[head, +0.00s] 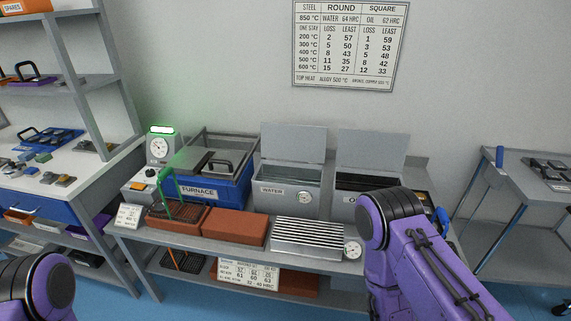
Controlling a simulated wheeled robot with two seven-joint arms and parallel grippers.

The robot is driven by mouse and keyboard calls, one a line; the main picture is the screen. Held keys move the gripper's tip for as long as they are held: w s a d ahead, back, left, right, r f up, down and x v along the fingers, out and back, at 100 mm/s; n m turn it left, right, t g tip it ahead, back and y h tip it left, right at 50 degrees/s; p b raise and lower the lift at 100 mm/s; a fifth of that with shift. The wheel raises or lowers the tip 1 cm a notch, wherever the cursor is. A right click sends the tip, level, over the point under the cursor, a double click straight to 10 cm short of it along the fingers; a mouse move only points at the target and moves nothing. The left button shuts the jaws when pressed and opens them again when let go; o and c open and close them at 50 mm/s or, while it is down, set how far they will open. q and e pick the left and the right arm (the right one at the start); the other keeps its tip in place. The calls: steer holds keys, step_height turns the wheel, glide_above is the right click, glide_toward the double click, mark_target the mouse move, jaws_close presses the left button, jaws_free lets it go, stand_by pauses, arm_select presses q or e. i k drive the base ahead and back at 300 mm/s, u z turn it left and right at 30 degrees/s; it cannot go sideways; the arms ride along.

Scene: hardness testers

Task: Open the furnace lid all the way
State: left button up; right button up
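The furnace (240,186) is a blue box with a FURNACE label on its front, standing at the left-middle of the bench. My purple left arm shows only at the bottom left corner and my purple right arm at the lower right. Neither gripper is in view, and neither arm touches the furnace in this view.
The water tank (287,190) and another tank (368,183), both with raised lids, stand right. Brick-red blocks (233,226) and a ribbed metal block (307,238) lie in front.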

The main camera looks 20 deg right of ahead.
mark_target(206, 157)
steer(key=z, duration=0.8)
steer(key=i, duration=0.7)
steer(key=u, duration=0.45)
